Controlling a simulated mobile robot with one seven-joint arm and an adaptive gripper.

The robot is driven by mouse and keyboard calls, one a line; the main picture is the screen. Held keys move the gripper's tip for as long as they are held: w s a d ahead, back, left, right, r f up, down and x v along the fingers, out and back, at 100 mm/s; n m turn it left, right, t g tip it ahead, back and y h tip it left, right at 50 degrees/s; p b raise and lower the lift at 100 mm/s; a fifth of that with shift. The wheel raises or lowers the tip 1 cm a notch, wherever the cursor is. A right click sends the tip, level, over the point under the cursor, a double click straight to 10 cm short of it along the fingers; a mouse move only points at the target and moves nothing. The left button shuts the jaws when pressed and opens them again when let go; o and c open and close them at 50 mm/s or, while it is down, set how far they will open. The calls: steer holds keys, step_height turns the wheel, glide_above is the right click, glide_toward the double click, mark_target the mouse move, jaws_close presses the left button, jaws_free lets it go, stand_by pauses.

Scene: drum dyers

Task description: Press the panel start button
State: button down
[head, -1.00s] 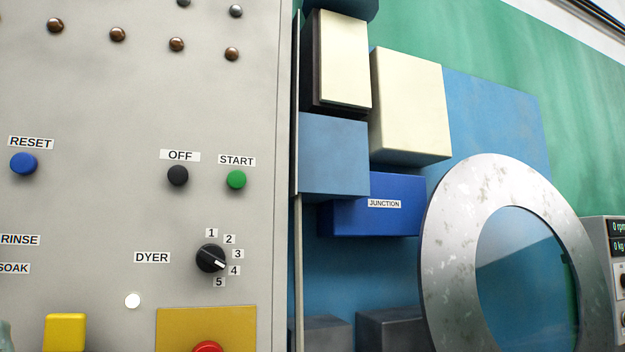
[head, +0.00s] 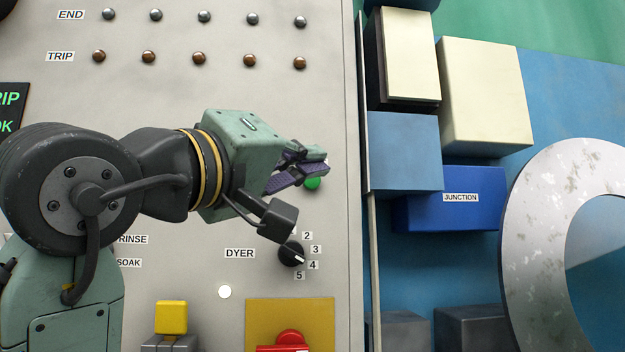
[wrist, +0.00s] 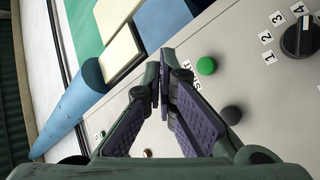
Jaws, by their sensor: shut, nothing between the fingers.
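The green start button (head: 312,183) is on the grey panel, partly hidden behind my gripper in the head view. In the wrist view the whole start button (wrist: 206,66) shows, beside the fingers, with its label partly covered. My gripper (head: 322,160) is shut and empty, its fingertips in front of the panel just above the start button in the head view. The fingertips (wrist: 162,77) also show in the wrist view, left of the button. I cannot tell whether they touch the panel. The black off button (wrist: 231,115) is near the fingers; my arm hides it in the head view.
A dyer dial (head: 291,253) sits below the gripper. A red button (head: 290,337) on a yellow plate (head: 320,316) and a yellow block (head: 171,316) are lower down. Blue boxes, including a junction box (head: 418,213), stand right of the panel edge.

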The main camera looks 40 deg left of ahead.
mark_target(314, 181)
steer(key=shift+w+d+f+n+g+h, duration=0.1)
steer(key=shift+d+f+n+g+h, duration=0.15)
steer(key=shift+d+g, duration=0.4)
steer(key=shift+d+f+n+g+h, duration=0.15)
steer(key=shift+d+f+g, duration=0.25)
steer(key=shift+d, duration=0.4)
steer(key=shift+a+r, duration=0.1)
steer(key=w+a+p, duration=0.2)
steer(key=w+a, duration=0.3)
steer(key=a, duration=0.1)
steer(key=shift+w+a, duration=0.3)
steer(key=shift+w, duration=0.05)
steer(key=shift+p, duration=0.3)
steer(key=shift+w+a, duration=0.25)
steer(key=shift+a, duration=0.05)
steer(key=shift+w+a+p, duration=0.3)
steer(key=shift+a+p, duration=0.1)
stand_by(1.0)
steer(key=shift+d, duration=0.1)
steer(key=shift+s+d, duration=0.55)
steer(key=shift+d, duration=0.05)
